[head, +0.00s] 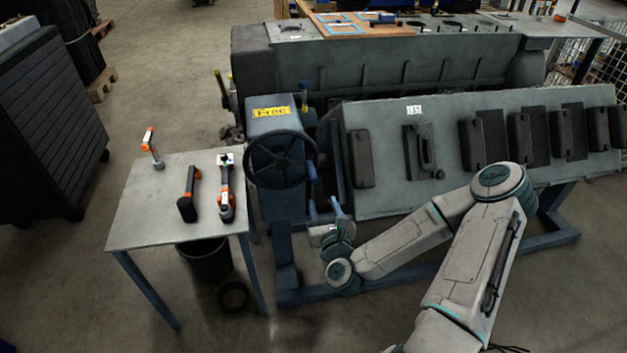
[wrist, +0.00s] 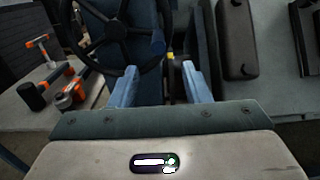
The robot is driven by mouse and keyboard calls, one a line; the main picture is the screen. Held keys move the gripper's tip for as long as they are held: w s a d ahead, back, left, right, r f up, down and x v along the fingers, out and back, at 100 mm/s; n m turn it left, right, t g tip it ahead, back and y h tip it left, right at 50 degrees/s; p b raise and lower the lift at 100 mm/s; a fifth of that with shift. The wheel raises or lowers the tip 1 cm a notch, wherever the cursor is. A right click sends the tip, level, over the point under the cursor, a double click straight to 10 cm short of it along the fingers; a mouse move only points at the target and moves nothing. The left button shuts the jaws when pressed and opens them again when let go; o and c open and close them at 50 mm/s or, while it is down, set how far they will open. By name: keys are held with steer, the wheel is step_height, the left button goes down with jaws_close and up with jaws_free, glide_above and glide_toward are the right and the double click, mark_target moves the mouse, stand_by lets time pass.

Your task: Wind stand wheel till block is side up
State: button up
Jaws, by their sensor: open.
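The stand wheel (head: 281,138) is a black spoked handwheel on the front of the blue stand's gearbox (head: 272,112), which has a yellow label. A handle with a blue part sticks out at its right side. The engine block (head: 480,143) is a long grey body on the stand, its face with dark covers tilted toward me. My gripper (head: 333,206) is open and empty, below and right of the wheel and apart from it. In the wrist view the wheel (wrist: 117,30) is ahead at upper left, beyond my open fingers (wrist: 165,88).
A small table (head: 155,222) at left holds an orange-and-black mallet (head: 188,195), another tool (head: 225,190) and an orange-topped item (head: 152,148). A black bin (head: 206,262) stands under it. A dark cabinet (head: 45,125) is farther left. Another large grey engine body (head: 400,70) is behind.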

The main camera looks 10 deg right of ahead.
mark_target(315, 181)
steer(key=shift+w+f+b, duration=0.25)
steer(key=shift+w+b, duration=0.45)
steer(key=shift+b, duration=1.6)
steer(key=shift+a+b, duration=0.1)
steer(key=shift+b, duration=0.4)
steer(key=w+b, duration=0.2)
steer(key=w, duration=0.1)
steer(key=w+b, duration=0.2)
steer(key=w, duration=0.2)
steer(key=w+b, duration=0.2)
steer(key=w, duration=0.2)
steer(key=shift+w+r+b, duration=0.1)
steer(key=shift+r+b, duration=0.15)
steer(key=shift+b, duration=0.15)
jaws_close()
